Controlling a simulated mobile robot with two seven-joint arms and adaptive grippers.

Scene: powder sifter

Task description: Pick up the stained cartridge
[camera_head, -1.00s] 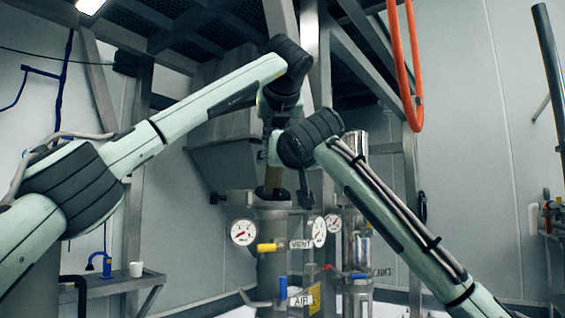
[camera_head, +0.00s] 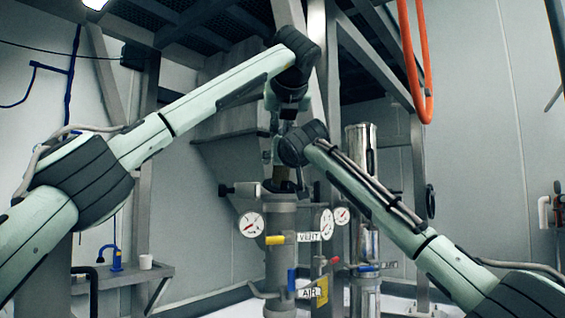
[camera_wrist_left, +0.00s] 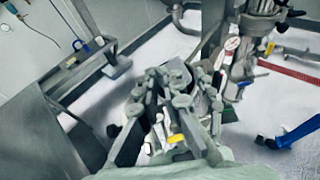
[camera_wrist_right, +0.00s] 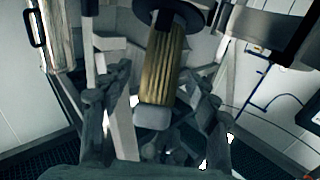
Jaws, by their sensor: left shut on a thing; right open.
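The stained cartridge is a yellow-brown pleated cylinder (camera_wrist_right: 168,62) with a pale end cap (camera_wrist_right: 152,117). In the head view a short brown part of it (camera_head: 283,173) shows above the vessel top; the lower part is hidden in the dark opening. My left gripper (camera_head: 281,152) reaches down over the cartridge and is shut on its capped end; its fingers (camera_wrist_left: 180,102) fill the middle of the left wrist view, where the contact is unclear. My right gripper (camera_wrist_right: 155,112) is open, its fingers on either side of the cartridge; it is largely hidden behind my arm in the head view.
The steel vessel (camera_head: 280,226) carries gauges (camera_head: 250,224), a yellow vent handle (camera_head: 275,240) and a blue air handle (camera_head: 291,279). A second steel column (camera_head: 362,225) stands close to its right. A small side table (camera_head: 120,279) with a cup is at left. An orange hose (camera_head: 412,70) hangs at right.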

